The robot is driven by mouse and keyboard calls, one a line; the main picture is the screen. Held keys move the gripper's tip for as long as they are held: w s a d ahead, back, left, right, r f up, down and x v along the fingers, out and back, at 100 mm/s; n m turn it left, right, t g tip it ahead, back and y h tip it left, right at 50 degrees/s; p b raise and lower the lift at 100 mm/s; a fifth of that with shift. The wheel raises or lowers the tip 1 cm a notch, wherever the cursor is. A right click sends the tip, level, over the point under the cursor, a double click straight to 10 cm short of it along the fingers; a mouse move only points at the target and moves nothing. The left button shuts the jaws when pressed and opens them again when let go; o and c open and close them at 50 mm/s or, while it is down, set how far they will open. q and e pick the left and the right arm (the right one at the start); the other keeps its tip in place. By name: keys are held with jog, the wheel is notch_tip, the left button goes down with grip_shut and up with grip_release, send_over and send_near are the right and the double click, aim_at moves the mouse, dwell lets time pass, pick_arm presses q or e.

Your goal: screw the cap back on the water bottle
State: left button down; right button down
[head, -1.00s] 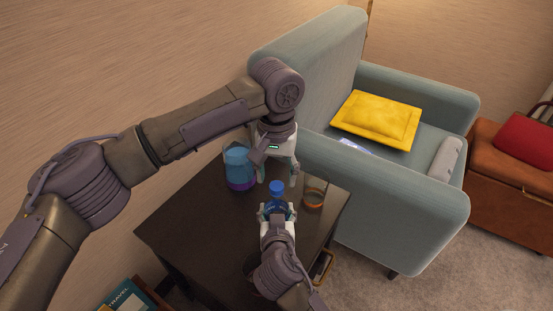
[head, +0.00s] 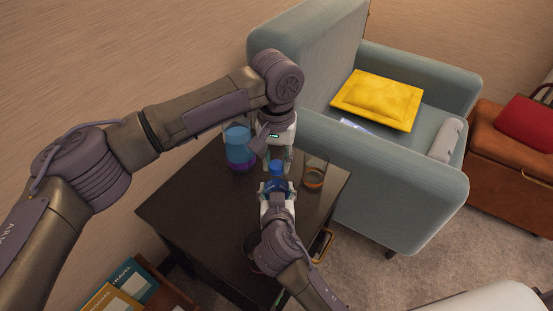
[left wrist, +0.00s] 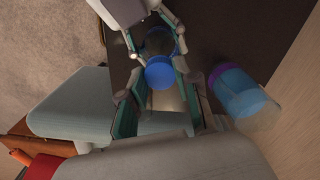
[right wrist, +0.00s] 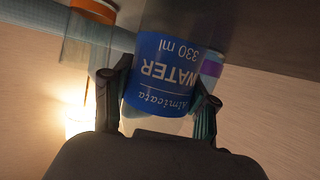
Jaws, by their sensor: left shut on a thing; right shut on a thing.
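The water bottle (right wrist: 165,75), clear with a blue label, is held in my right gripper (head: 276,188), which is shut around it over the dark table (head: 185,205). The blue cap (head: 276,168) shows at the bottle's top; it also shows in the left wrist view (left wrist: 160,72), between the fingers of my left gripper (head: 277,164). My left gripper comes from above and is shut on the cap. The cap lines up with the bottle mouth. The join between them is hidden, so I cannot tell how it is seated.
A blue and purple container (head: 238,150) stands on the table left of the grippers. A grey-blue armchair (head: 395,205) borders the table's far right side. The table's left part is clear.

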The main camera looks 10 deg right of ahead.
pick_arm(q)
jog(key=m, duration=0.6)
jog(key=shift+m, duration=0.4)
jog(key=m, duration=0.5)
jog(key=shift+m, duration=0.4)
jog(key=c, duration=0.8)
grip_release()
jog(key=shift+o, duration=0.2)
pick_arm(e)
jog(key=shift+c, duration=1.2)
grip_release()
pick_arm(q)
notch_tip(320, 180, up, 12)
